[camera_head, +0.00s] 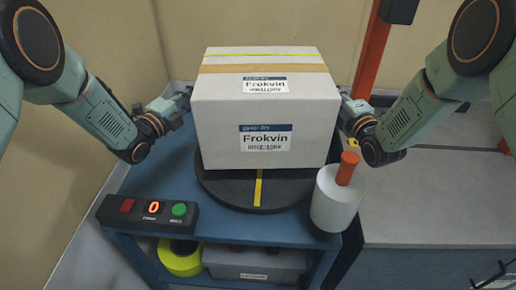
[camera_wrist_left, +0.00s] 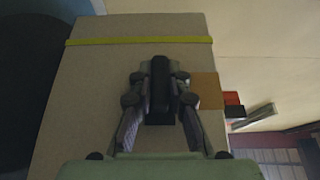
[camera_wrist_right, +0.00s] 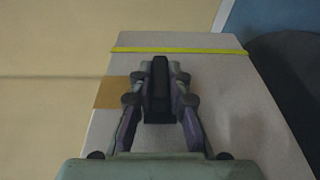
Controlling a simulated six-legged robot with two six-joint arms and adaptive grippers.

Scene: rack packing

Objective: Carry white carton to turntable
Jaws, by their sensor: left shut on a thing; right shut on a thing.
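The white carton (camera_head: 220,125) with Frokvin labels, a tan tape strip and a yellow band is upright over the black turntable (camera_head: 225,195). Whether it rests on the turntable or hangs just above it I cannot tell. My left gripper (camera_head: 186,98) is at the carton's left side and my right gripper (camera_head: 343,103) at its right side; the carton is held between them. The left wrist view shows the carton's side (camera_wrist_left: 80,100) behind the shut left fingers (camera_wrist_left: 160,70). The right wrist view shows the opposite side (camera_wrist_right: 235,110) behind the right fingers (camera_wrist_right: 158,70). The turntable's back is hidden.
A control box (camera_head: 148,214) with red and green buttons sits at the front left of the blue stand (camera_head: 250,228). A white cylinder with an orange handle (camera_head: 335,200) stands front right, close to the turntable. Yellow tape (camera_head: 180,262) and a grey bin (camera_head: 255,263) are below. A grey counter (camera_head: 430,205) lies right.

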